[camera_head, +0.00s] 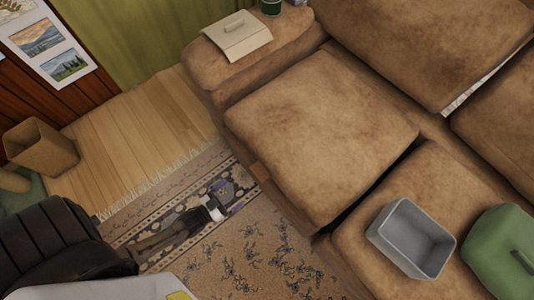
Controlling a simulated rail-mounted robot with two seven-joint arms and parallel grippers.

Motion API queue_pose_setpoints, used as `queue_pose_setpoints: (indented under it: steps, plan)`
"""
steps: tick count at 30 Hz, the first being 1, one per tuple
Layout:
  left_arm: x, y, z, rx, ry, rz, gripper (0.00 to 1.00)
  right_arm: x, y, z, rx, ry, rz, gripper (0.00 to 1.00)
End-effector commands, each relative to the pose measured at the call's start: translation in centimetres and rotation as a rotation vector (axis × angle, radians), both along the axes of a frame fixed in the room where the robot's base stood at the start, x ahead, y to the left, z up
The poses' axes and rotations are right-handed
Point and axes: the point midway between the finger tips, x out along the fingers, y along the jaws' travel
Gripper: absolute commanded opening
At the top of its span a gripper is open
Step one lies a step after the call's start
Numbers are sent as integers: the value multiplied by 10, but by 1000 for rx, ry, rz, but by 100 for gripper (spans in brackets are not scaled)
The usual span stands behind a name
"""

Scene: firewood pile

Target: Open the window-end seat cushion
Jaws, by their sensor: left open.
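The window-end seat cushion (320,135) is the brown one on the sofa, nearest the curtain. It lies flat in its place. My right gripper is not in view.
A grey bin (411,239) and a green container (503,251) stand on the neighbouring seat cushion (365,262). A cream lidded box or folder (237,35) lies on the armrest (205,66). A cardboard box (41,146) stands on the wooden floor at left.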

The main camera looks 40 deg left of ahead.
Motion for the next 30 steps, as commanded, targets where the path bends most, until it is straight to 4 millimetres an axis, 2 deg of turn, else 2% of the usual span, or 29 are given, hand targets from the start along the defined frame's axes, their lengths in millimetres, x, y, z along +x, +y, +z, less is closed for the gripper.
queue_pose_setpoints:
  steps: [12,18,24,30]
  plan:
    - [73,-15,-3,-1,-4,0,100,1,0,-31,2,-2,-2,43]
    - [103,-21,-2,0,-2,0,100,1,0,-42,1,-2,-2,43]
    - [120,-24,-1,0,-1,-1,100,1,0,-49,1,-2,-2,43]
    - [127,-26,0,0,0,0,100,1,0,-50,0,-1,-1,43]
